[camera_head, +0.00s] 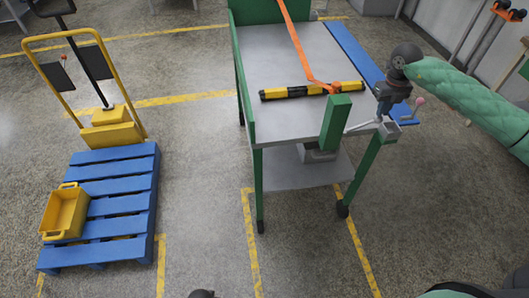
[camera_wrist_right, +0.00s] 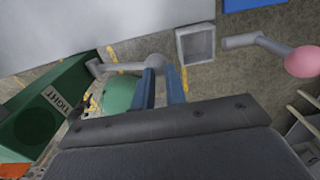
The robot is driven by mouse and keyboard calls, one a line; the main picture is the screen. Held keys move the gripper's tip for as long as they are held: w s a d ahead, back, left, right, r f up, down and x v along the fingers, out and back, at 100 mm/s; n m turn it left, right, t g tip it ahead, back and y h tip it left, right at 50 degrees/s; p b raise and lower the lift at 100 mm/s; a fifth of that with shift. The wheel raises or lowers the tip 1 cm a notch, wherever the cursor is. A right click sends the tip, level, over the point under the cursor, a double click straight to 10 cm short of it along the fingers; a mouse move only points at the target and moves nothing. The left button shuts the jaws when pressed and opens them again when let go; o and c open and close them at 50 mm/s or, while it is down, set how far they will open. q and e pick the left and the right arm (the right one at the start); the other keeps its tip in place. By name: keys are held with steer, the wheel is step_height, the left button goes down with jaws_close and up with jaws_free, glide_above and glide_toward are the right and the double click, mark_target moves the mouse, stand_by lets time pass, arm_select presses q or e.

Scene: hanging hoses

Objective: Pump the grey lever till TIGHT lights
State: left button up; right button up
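A green upright box (camera_head: 336,122) stands at the near right of the bench. In the right wrist view the box (camera_wrist_right: 72,82) carries a white TIGHT label (camera_wrist_right: 57,100) and a dark round disc (camera_wrist_right: 35,124) that looks unlit. A grey lever (camera_head: 360,127) reaches right from the box; in the wrist view the lever (camera_wrist_right: 112,67) ends in a grey knob at my fingertips. My right gripper (camera_wrist_right: 162,72) has its two blue fingers close together at that knob and looks shut on it. In the head view the right gripper (camera_head: 381,116) is partly hidden. My left gripper is not in view.
The grey bench (camera_head: 290,120) has an orange strap (camera_head: 295,40) and a black-and-yellow bar (camera_head: 312,90) on it. A pink-knobbed handle (camera_wrist_right: 300,62) sits right of my gripper. A blue pallet (camera_head: 110,205) with a yellow crate (camera_head: 66,212) stands left. Floor between is clear.

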steer(key=shift+r, duration=0.1)
steer(key=shift+a+r+p, duration=0.25)
steer(key=shift+a+r, duration=0.1)
steer(key=shift+r, duration=0.3)
steer(key=shift+a+r+p, duration=0.25)
steer(key=shift+a+r, duration=0.05)
steer(key=shift+r, duration=0.4)
steer(key=shift+a+r+p, duration=0.25)
steer(key=shift+a+r, duration=0.1)
steer(key=shift+r, duration=0.3)
steer(key=shift+s, duration=0.1)
steer(key=shift+f, duration=0.1)
steer(key=shift+d+f+b, duration=0.25)
steer(key=shift+f+b, duration=0.35)
steer(key=shift+f, duration=0.15)
steer(key=shift+d+f+b, duration=0.3)
steer(key=shift+f+b, duration=0.25)
steer(key=shift+f, duration=0.2)
steer(key=shift+d+f+b, duration=0.25)
steer(key=shift+f+b, duration=0.35)
steer(key=shift+f, duration=0.15)
steer(key=shift+d+f+b, duration=0.2)
steer(key=shift+f+b, duration=0.4)
steer(key=shift+f, duration=0.15)
steer(key=shift+d+f+b, duration=0.2)
steer(key=shift+f+b, duration=0.4)
steer(key=shift+f, duration=0.15)
